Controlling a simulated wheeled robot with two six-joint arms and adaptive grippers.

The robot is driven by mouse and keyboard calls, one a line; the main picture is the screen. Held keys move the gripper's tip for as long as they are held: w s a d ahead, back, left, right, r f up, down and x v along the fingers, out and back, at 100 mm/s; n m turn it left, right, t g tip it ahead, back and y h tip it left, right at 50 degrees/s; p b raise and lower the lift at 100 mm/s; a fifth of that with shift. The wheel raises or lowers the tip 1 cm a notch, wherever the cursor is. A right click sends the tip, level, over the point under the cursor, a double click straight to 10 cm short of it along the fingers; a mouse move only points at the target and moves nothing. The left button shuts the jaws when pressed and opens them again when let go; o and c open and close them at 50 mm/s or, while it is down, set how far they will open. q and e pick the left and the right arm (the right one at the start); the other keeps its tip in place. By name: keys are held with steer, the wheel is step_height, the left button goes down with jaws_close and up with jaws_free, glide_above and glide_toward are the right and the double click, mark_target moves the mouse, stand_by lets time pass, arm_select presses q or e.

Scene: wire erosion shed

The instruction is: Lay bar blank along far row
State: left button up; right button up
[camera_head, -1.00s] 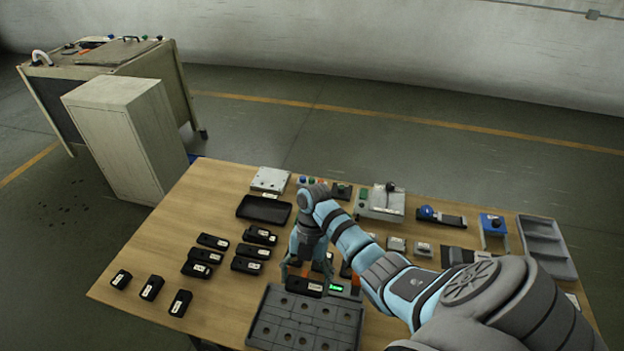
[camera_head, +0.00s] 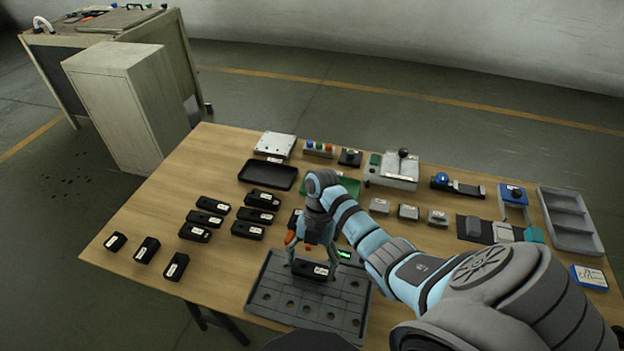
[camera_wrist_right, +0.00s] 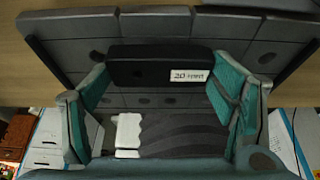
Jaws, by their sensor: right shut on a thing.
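My right gripper (camera_head: 312,262) is shut on a black bar blank (camera_head: 308,270) with a white label. The blank lies across the far part of the grey fixture plate (camera_head: 262,296), which has round holes. I cannot tell whether it touches the plate or hangs just above it. In the right wrist view the blank (camera_wrist_right: 140,69) sits between the two teal fingers of the gripper (camera_wrist_right: 166,78), its label starting with "20". The plate (camera_wrist_right: 70,40) shows around it. My left gripper is not in view.
Several other labelled black blanks (camera_head: 203,218) lie on the wooden table (camera_head: 150,212) to the left. A black tray (camera_head: 268,174) is behind them. A small green-lit display (camera_head: 344,254) is right beside the gripper. A grey compartment bin (camera_head: 572,222) stands at the far right.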

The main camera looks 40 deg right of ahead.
steer(key=shift+f, duration=0.3)
steer(key=o, duration=1.7)
steer(key=shift+o, duration=0.2)
steer(key=shift+r, duration=0.2)
steer(key=v, duration=0.5)
steer(key=shift+r+p, duration=0.15)
steer(key=shift+p, duration=0.15)
steer(key=p+v, duration=0.4)
steer(key=v, duration=0.3)
steer(key=shift+r+p, duration=0.2)
steer(key=shift+p, duration=0.2)
steer(key=shift+f, duration=0.1)
